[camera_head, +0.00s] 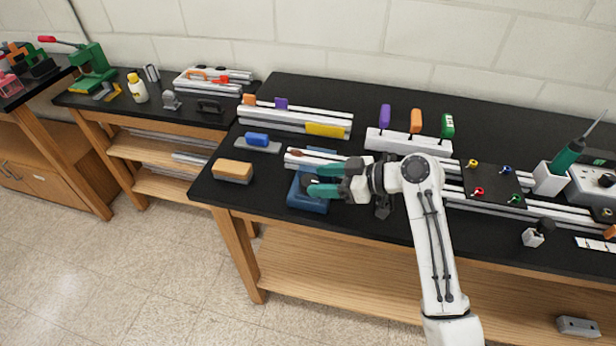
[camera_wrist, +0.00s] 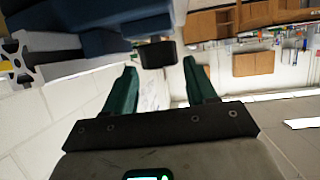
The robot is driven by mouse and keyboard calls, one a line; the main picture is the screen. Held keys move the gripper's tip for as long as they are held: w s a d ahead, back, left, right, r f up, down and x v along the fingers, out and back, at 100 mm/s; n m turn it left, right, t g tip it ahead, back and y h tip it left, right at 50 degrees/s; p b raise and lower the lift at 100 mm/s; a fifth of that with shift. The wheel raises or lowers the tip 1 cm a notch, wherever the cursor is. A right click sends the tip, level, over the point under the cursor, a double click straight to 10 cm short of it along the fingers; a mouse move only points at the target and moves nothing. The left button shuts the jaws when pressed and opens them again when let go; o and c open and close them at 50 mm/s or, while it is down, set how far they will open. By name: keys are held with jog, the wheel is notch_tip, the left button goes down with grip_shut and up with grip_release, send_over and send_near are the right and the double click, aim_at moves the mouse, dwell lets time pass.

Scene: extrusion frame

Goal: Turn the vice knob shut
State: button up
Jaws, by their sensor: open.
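The blue vice (camera_head: 305,203) stands near the front edge of the black bench, left of the middle. Its dark knob (camera_head: 309,181) shows beside my fingertips. In the wrist view the black knob (camera_wrist: 157,54) juts from the blue vice body (camera_wrist: 105,20). My gripper (camera_head: 316,180) has green fingers and is open, reaching in from the right. In the wrist view my gripper (camera_wrist: 160,65) has a fingertip on each side of the knob, with visible gaps. The knob lies about level with the tips. My fingers partly hide the vice in the head view.
A pale aluminium extrusion (camera_head: 295,158) lies by the vice and its end shows in the wrist view (camera_wrist: 22,60). A wooden-topped brush or block (camera_head: 233,171) stands left. A blue-handled item (camera_head: 257,140) lies behind it. Upright coloured handles (camera_head: 384,117) stand behind my arm.

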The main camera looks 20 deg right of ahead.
aim_at(313, 182)
jog(key=shift+x, duration=1.95)
jog(key=c, duration=0.7)
jog(key=shift+s+a+m+t+h+p, duration=0.1)
jog(key=shift+a+m+t+h+p, duration=0.05)
jog(key=shift+m+t+h+p, duration=0.55)
jog(key=shift+m+t+h, duration=0.4)
jog(key=shift+m+h, duration=0.3)
jog(key=shift+m, duration=0.1)
jog(key=o, duration=0.7)
jog(key=shift+d, duration=0.2)
jog(key=b+v, duration=0.2)
jog(key=v, duration=0.8)
jog(key=shift+s+d, duration=0.2)
jog(key=shift+d, duration=0.05)
